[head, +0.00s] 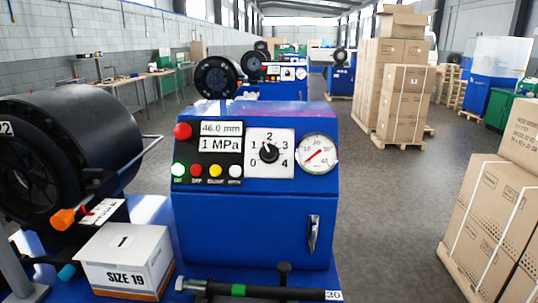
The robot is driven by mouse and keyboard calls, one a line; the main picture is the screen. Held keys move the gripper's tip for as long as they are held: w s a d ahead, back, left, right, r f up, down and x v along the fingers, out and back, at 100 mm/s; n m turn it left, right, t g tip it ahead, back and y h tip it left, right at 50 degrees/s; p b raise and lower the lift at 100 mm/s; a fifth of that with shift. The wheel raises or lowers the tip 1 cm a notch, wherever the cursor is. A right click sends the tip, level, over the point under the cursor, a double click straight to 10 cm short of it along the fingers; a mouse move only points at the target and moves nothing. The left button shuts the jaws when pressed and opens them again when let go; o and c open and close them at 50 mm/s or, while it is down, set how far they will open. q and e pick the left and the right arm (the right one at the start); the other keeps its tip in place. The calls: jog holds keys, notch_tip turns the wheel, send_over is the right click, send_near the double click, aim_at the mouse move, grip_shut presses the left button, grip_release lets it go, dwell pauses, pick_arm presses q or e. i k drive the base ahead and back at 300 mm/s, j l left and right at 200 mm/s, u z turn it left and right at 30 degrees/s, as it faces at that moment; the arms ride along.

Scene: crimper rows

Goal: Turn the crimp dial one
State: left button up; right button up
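The crimp dial (268,152) is a black knob on a white plate (285,170) marked 0 to 4, on the front of a blue control cabinet (255,225). Its white pointer mark leans up and to the left, near the 1 and 2; I cannot tell exactly which. Left of it, displays read 46.0 mm (221,128) and 1 MPa (220,145). A round gauge (318,153) with a red needle is right of the dial. Neither of my grippers is in view, and nothing covers the dial.
A red button (182,131) and several small coloured buttons sit left of the dial. A black crimper head (85,135) stands at left. A SIZE 19 box (126,262) and a black hose (270,291) lie in front. Carton stacks (490,215) stand right; the floor between is clear.

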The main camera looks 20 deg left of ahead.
aim_at(269, 154)
jog(key=u, duration=1.8)
jog(key=z, duration=1.25)
jog(key=k+l, duration=0.45)
jog(key=i+l, duration=0.1)
jog(key=i, duration=0.4)
jog(key=k+z, duration=0.05)
